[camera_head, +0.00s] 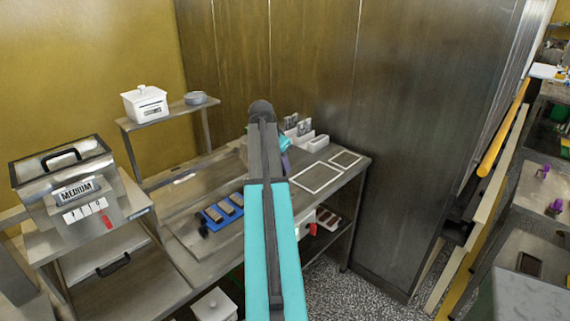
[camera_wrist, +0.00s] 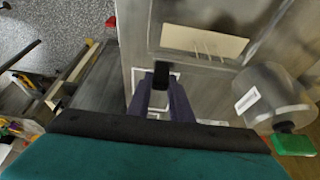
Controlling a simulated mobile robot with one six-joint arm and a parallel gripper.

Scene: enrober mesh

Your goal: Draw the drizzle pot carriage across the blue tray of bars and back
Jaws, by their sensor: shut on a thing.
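The blue tray (camera_head: 205,221) lies on the steel bench, left of my teal arm, with several brown bars (camera_head: 225,208) on it. In the head view my arm hides most of my gripper; a bit of its purple finger (camera_head: 285,163) shows past the arm. In the wrist view my gripper (camera_wrist: 162,88) has its purple fingers shut on a small black upright piece (camera_wrist: 162,74), which looks like a handle. A grey metal pot (camera_wrist: 272,92) with a white label stands to its right. Whether handle and pot are joined is hidden. The wrist view does not show the tray.
A machine marked MEDIUM (camera_head: 75,188) stands at left. A white lidded box (camera_head: 145,104) sits on a raised shelf. White-framed mats (camera_head: 316,178) and white bins (camera_head: 311,141) are on the bench's right part. A dark wall panel (camera_head: 400,150) closes the right side.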

